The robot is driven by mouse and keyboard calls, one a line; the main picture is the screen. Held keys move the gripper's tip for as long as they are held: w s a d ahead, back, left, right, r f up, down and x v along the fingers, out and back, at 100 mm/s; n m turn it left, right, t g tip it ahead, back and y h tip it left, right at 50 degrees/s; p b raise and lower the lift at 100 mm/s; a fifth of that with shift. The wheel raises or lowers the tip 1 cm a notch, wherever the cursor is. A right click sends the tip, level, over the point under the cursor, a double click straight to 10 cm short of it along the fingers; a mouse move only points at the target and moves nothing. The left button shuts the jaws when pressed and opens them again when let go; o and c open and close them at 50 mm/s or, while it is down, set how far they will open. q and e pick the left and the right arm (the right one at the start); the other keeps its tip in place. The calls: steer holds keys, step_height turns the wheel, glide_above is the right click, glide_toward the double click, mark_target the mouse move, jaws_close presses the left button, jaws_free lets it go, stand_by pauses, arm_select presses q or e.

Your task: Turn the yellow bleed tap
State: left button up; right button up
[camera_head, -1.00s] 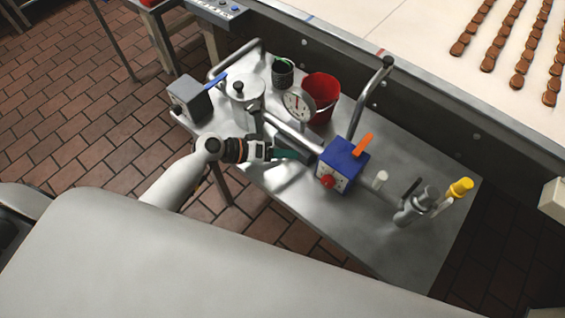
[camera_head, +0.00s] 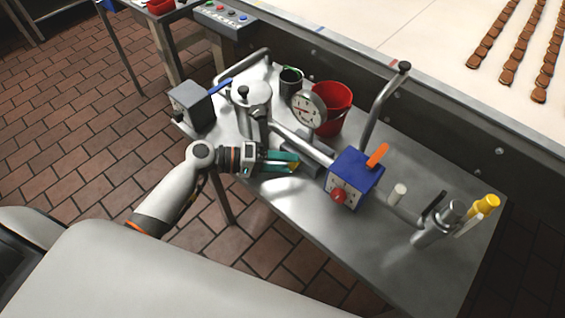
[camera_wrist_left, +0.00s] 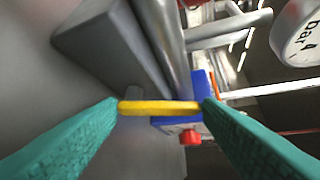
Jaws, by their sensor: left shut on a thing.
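The yellow bleed tap shows as a flat yellow bar (camera_wrist_left: 160,107) across the gap between my left gripper's two teal fingers (camera_wrist_left: 161,104) in the left wrist view. Both fingertips touch its ends, so the gripper is shut on it. In the head view my left gripper (camera_head: 294,161) reaches in from the left, low beside the pipe in the middle of the metal table. Only a small yellow bit of the tap (camera_head: 293,167) shows there at the fingertips. The tap's stem is mostly hidden. My right gripper is not in view.
A blue box (camera_head: 355,172) with an orange lever stands right of the gripper. A round gauge (camera_head: 309,109) and red bucket (camera_head: 333,104) are behind. Bare table (camera_head: 300,205) lies in front.

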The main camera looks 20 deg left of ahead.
arm_select(q)
steer(key=o, duration=1)
steer(key=shift+c, duration=0.2)
steer(key=shift+f, duration=0.15)
steer(key=shift+s, duration=0.1)
